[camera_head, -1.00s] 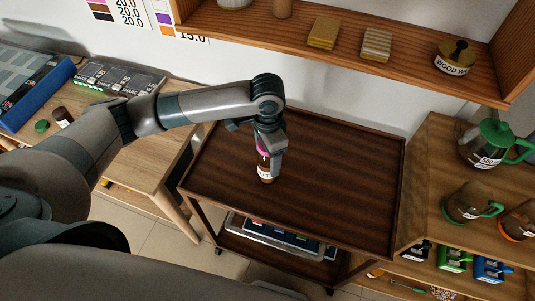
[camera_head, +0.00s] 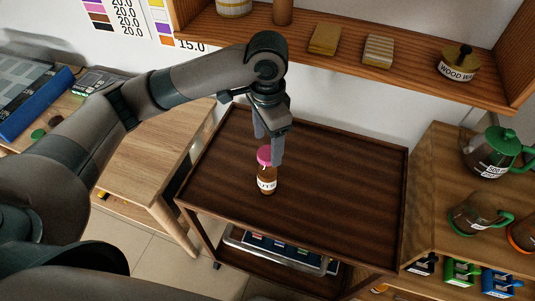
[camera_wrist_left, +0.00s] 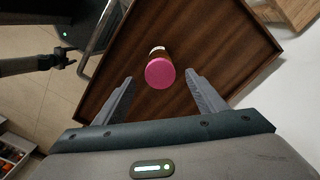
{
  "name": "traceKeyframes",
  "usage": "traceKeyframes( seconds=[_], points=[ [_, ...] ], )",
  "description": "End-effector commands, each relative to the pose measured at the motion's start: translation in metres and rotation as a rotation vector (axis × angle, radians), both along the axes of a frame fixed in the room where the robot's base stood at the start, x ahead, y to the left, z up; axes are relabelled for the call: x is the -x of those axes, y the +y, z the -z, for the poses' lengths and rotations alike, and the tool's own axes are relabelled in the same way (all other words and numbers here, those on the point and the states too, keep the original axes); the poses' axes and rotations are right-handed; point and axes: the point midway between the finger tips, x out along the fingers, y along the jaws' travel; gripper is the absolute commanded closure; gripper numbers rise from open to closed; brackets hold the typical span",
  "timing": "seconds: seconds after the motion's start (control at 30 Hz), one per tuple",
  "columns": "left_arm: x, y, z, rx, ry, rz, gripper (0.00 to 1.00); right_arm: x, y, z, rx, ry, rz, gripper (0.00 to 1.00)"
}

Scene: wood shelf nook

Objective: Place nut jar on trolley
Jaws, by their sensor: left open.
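The nut jar (camera_head: 267,180), brown with a pink lid and a white label, stands upright on the top of the dark wooden trolley (camera_head: 335,190), left of its middle. My left gripper (camera_head: 268,148) is above the jar, pointing down. Its fingers are apart and empty. In the left wrist view, the jar's pink lid (camera_wrist_left: 160,73) lies ahead of the open fingertips (camera_wrist_left: 157,82), and the trolley's raised rim (camera_wrist_left: 262,28) shows around it.
A wooden wall shelf (camera_head: 400,75) with yellow blocks and a wood wax tin (camera_head: 459,66) hangs behind the trolley. A side cabinet with a green-lidded glass pot (camera_head: 494,155) stands at right. A wooden table (camera_head: 150,155) is at left. The trolley top is otherwise clear.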

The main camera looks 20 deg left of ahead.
Motion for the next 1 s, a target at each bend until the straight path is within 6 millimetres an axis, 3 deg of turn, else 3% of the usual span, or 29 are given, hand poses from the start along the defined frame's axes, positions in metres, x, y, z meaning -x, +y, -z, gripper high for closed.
traceKeyframes(
  seconds=[0.27, 1.0],
  points=[
    [0.0, 0.0, -0.018, 0.0, 0.0, 0.001, 0.35, 0.0, -0.002, 0.004, 0.002, 0.0, -0.001, 0.37],
    [0.001, -0.001, -0.017, 0.004, -0.001, 0.001, 0.35, -0.004, 0.001, 0.004, -0.001, -0.004, 0.0, 0.37]
  ],
)
